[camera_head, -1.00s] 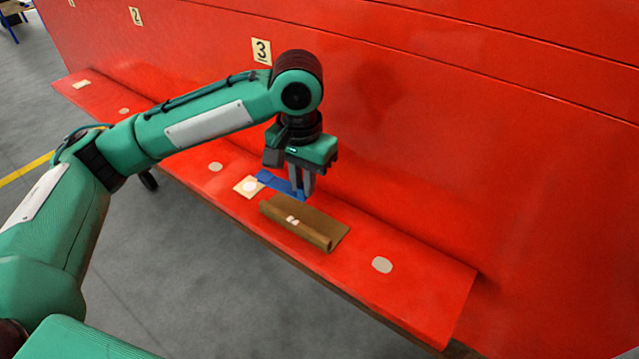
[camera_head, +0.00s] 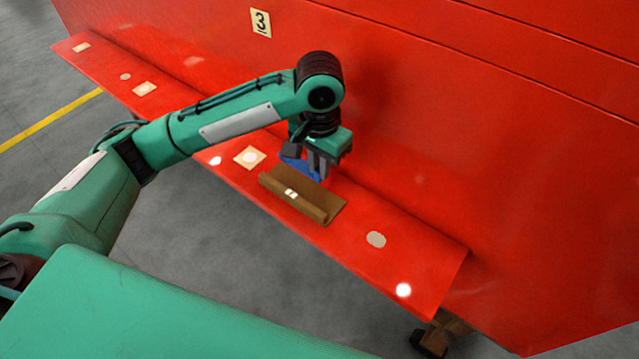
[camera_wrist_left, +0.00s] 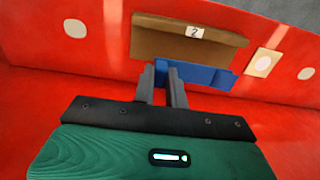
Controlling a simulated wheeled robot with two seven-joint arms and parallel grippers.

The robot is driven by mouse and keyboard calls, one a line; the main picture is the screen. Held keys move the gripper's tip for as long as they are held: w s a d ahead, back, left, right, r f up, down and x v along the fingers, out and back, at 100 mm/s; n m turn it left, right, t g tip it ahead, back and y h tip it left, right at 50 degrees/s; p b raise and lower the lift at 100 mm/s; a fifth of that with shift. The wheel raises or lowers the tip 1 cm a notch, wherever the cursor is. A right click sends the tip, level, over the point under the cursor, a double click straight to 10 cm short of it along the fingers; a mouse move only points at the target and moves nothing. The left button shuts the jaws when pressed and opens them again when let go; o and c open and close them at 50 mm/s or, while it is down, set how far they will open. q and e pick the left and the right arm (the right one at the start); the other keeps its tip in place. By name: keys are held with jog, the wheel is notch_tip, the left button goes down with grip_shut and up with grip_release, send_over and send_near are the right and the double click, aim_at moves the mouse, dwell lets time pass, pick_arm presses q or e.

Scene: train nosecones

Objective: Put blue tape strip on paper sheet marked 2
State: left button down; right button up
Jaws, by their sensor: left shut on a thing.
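The brown paper sheet (camera_head: 325,204) lies on the red ledge with a small pale label (camera_head: 290,193); in the left wrist view that label on the sheet (camera_wrist_left: 165,42) reads 2. My left gripper (camera_head: 320,176) points down at the sheet's wall-side edge, shut on the blue tape strip (camera_head: 296,169). In the left wrist view the blue strip (camera_wrist_left: 205,76) runs along the near edge of the sheet, between and beside the gripper fingers (camera_wrist_left: 165,78). I cannot tell whether it touches the sheet. My right gripper is out of view.
A cream square with a pale disc (camera_head: 249,157) lies on the red ledge (camera_head: 440,262) left of the sheet. Pale round spots (camera_head: 376,240) mark the ledge. The tall red wall (camera_head: 480,130) rises close behind, with a 3 sign (camera_head: 261,22).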

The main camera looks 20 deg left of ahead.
pick_arm(q)
jog(key=shift+f+p, duration=0.6)
jog(key=shift+f, duration=3.15)
jog(key=c, duration=1.4)
grip_release()
jog(key=shift+f, duration=0.1)
jog(key=shift+c, duration=0.2)
notch_tip(320, 180, up, 11)
jog(key=b, duration=0.2)
jog(key=shift+b, duration=0.3)
jog(key=shift+r, duration=0.65)
jog(key=shift+s, duration=0.1)
